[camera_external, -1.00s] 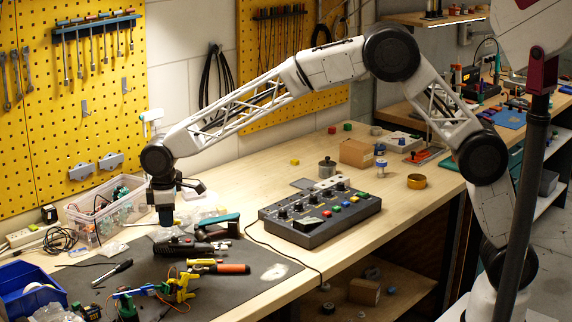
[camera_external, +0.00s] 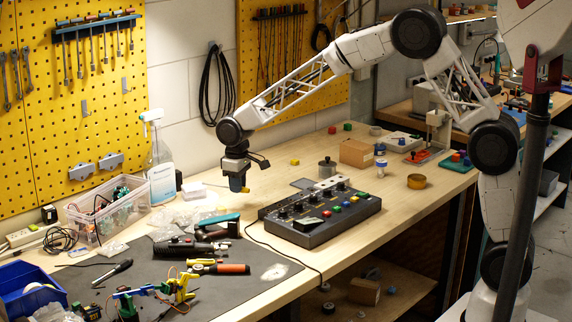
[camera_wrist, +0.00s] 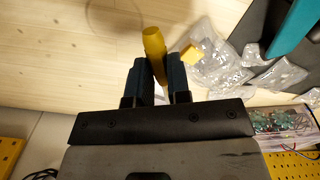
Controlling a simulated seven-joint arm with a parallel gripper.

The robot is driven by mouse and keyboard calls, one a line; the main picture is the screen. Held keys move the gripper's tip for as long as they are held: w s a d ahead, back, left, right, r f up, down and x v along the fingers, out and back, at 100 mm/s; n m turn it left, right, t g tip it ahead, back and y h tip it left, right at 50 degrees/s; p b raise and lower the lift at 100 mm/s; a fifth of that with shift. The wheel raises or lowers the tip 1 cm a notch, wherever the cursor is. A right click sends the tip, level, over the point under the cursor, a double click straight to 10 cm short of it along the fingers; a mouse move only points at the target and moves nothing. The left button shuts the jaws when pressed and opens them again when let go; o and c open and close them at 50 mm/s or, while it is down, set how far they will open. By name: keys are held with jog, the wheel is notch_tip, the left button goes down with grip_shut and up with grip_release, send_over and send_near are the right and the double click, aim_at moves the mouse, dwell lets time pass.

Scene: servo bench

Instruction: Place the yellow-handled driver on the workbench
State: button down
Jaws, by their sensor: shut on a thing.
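My gripper (camera_external: 238,186) is above the pale wooden bench, left of the grey button box. It is shut on the yellow-handled driver (camera_external: 245,189), and a bit of yellow shows at the jaws. In the wrist view the yellow handle (camera_wrist: 153,42) sticks out beyond the two dark fingers of my gripper (camera_wrist: 162,72).
The button box (camera_external: 320,213) stands right of my gripper. Plastic bags (camera_external: 185,213), a spray bottle (camera_external: 160,165) and a clear bin (camera_external: 108,208) are to the left. Tools lie on the dark mat (camera_external: 225,285) in front. A small yellow block (camera_wrist: 190,53) shows near the bags in the wrist view.

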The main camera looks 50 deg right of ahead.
jog(key=s+d+m, duration=0.1)
jog(key=d, duration=0.5)
jog(key=s+d+f+m, duration=0.1)
jog(key=d+m, duration=0.1)
jog(key=d, duration=0.5)
jog(key=s+d+m, duration=0.1)
jog(key=d, duration=0.6)
jog(key=shift+s+d+f+m, duration=0.1)
jog(key=shift+d+f+m, duration=0.05)
jog(key=shift+f+m, duration=0.2)
send_over(254, 183)
jog(key=shift+f, duration=0.75)
jog(key=shift+f, duration=1.75)
jog(key=shift+f, duration=0.15)
jog(key=c, duration=1.1)
grip_release()
